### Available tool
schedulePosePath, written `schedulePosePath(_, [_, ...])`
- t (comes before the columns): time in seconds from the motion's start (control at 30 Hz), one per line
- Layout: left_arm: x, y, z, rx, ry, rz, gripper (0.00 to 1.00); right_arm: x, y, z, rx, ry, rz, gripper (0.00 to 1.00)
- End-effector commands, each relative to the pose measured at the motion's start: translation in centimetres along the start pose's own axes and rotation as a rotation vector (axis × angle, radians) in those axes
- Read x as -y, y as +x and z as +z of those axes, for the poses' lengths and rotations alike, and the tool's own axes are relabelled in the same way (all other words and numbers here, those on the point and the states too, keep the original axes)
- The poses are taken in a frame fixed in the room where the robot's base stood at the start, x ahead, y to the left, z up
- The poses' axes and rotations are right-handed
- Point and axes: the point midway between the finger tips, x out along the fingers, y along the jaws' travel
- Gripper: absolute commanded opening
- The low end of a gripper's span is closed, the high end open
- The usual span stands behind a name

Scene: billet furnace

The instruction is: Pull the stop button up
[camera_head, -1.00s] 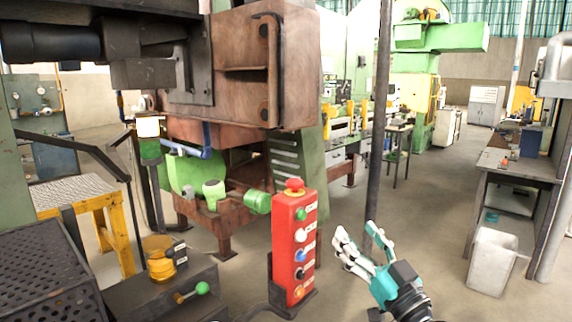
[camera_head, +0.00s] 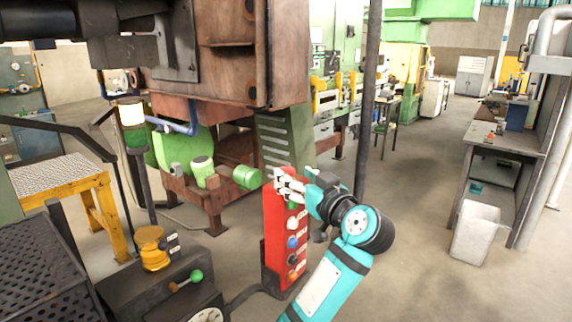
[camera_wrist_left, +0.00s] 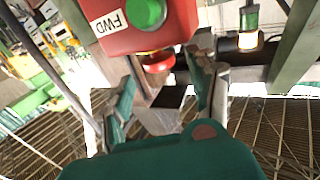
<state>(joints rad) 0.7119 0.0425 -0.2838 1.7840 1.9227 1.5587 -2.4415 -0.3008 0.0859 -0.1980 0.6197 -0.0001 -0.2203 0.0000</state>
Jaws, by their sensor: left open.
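The red control box (camera_head: 272,232) stands upright on the floor fixture in the head view, with a column of buttons on its face. The red stop button (camera_wrist_left: 158,62) sticks out from the box's end in the left wrist view, around the corner from a green button (camera_wrist_left: 143,12) labelled FWD. My left gripper (camera_head: 288,184) is at the top of the box and largely hides the stop button in the head view. In the left wrist view its open fingers (camera_wrist_left: 166,66) are on either side of the stop button; contact cannot be told. My right gripper is not in view.
A dark pedestal with a yellow knob (camera_head: 152,247) and a green-tipped lever (camera_head: 196,276) stands left of the box. A dark vertical pole (camera_head: 368,100) rises behind my arm.

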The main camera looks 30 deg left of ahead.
Motion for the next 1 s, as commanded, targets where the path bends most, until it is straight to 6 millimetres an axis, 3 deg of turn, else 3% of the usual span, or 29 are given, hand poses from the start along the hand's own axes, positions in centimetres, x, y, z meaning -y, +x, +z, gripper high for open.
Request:
schedulePosePath(0.1, [0.1, 2.2, -0.2, -0.002, 0.002, -0.002, 0.59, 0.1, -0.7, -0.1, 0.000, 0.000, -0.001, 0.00])
schedulePosePath(0.3, [0.0, 4.4, -0.1, -0.001, 0.000, 0.000, 0.59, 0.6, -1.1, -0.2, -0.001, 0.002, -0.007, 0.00])
schedulePosePath(0.67, [0.0, 4.9, 0.0, 0.000, 0.000, 0.001, 0.59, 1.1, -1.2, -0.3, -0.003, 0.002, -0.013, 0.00])
schedulePosePath(1.0, [0.0, 4.8, 0.0, 0.000, 0.000, 0.001, 0.15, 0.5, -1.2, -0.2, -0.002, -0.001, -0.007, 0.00])
